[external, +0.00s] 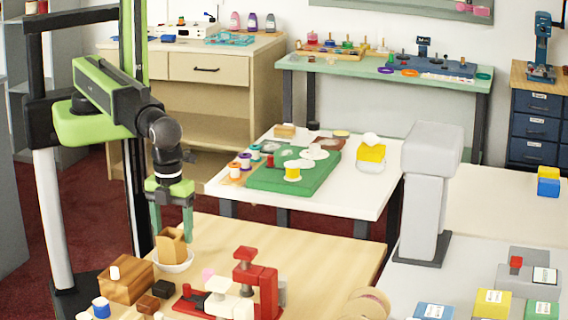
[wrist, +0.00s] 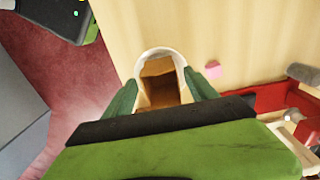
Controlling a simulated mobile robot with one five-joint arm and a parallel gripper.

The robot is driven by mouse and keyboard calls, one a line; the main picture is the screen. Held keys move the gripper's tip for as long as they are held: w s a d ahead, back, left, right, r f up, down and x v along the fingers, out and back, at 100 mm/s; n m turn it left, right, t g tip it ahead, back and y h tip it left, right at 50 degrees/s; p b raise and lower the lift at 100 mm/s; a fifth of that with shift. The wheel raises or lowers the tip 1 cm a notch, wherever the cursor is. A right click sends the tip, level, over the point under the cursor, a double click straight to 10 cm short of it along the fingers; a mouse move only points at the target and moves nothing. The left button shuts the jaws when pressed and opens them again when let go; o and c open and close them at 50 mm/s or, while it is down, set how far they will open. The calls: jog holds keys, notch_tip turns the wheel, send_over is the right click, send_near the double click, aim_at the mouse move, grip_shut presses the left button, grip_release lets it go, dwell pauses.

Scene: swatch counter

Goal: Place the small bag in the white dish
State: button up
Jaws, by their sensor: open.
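The small bag (external: 172,246) is tan-brown with an open top. It sits upright in the white dish (external: 176,266), near the left edge of the light wood counter. In the wrist view the bag (wrist: 160,88) shows from above, its dark opening facing the camera, with the rim of the dish (wrist: 164,53) around it. My gripper (external: 173,226) is just above the bag. In the wrist view its green fingers (wrist: 160,98) are spread on either side of the bag, with a gap visible. The lower part of the bag is hidden by the dish.
A wooden block (external: 126,278) with a white peg stands left of the dish. A red clamp-like device (external: 262,280) stands to the right. A small pink piece (wrist: 213,70) lies right of the dish.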

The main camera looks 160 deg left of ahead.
notch_tip(320, 180, up, 9)
jog(key=p, duration=0.8)
jog(key=s+d+n, duration=0.7)
jog(key=s+n, duration=0.2)
jog(key=s, duration=0.3)
jog(key=shift+d+b, duration=0.2)
jog(key=shift+b, duration=0.1)
jog(key=shift+f+b, duration=0.35)
jog(key=shift+f, duration=0.05)
